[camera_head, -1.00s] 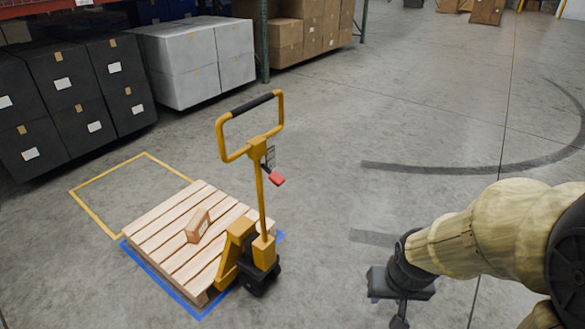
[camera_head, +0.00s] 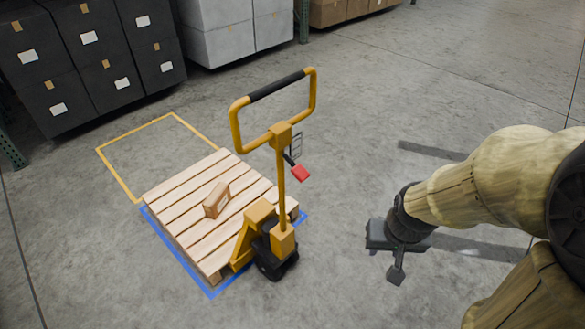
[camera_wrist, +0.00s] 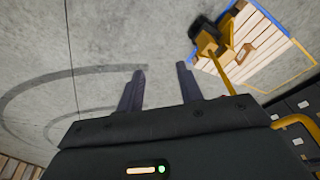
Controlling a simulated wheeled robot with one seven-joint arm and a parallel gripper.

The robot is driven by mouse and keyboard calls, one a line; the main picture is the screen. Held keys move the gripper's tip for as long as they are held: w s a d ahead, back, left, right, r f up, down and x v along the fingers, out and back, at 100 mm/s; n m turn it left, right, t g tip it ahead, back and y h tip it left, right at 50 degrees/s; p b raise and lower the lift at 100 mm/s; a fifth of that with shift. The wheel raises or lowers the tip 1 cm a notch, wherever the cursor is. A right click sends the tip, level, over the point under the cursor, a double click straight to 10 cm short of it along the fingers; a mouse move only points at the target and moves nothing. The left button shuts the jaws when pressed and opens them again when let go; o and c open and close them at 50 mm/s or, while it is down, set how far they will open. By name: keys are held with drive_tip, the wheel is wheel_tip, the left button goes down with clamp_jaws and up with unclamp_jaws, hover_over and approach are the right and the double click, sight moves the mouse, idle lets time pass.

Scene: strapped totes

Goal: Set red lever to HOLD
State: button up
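The red lever (camera_head: 300,172) sticks out from the right side of the yellow pallet jack's mast (camera_head: 282,190), below its looped handle (camera_head: 275,88). A small label plate (camera_head: 296,147) stands by the lever; its markings are too small to read. My gripper (camera_head: 393,275) hangs over bare floor to the lower right of the lever, well apart from it. In the wrist view my gripper (camera_wrist: 158,75) has its two fingers spread with nothing between them. The jack (camera_wrist: 207,45) shows upside down there, beyond the right finger; the lever cannot be made out.
The jack stands at a wooden pallet (camera_head: 185,192) bearing a small carton (camera_head: 216,200), within blue floor tape. An empty yellow taped outline (camera_head: 130,135) lies behind. Black boxes (camera_head: 70,90) and white boxes (camera_head: 240,35) line the back. The floor between gripper and jack is clear.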

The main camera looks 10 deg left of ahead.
drive_tip(key=o, duration=0.6)
drive_tip(key=shift+w+d+f, duration=0.1)
drive_tip(key=shift+w+d, duration=0.05)
drive_tip(key=shift+w, duration=0.05)
drive_tip(key=shift+o, duration=0.2)
drive_tip(key=w+f+n+t+y+b, duration=0.15)
drive_tip(key=w+f, duration=0.25)
drive_tip(key=w, duration=0.5)
drive_tip(key=w+f+n+t+b, duration=0.1)
drive_tip(key=w+f+n+t, duration=0.25)
drive_tip(key=w, duration=0.55)
drive_tip(key=w+a+f+n+t+y+b, duration=0.3)
drive_tip(key=w+a+f+n+y, duration=0.2)
drive_tip(key=w+a+f+y, duration=0.3)
wheel_tip(320, 180, down, 2)
drive_tip(key=y, duration=0.4)
drive_tip(key=shift+w+f+y, duration=0.25)
drive_tip(key=shift+w+y, duration=0.1)
drive_tip(key=shift+w, duration=0.05)
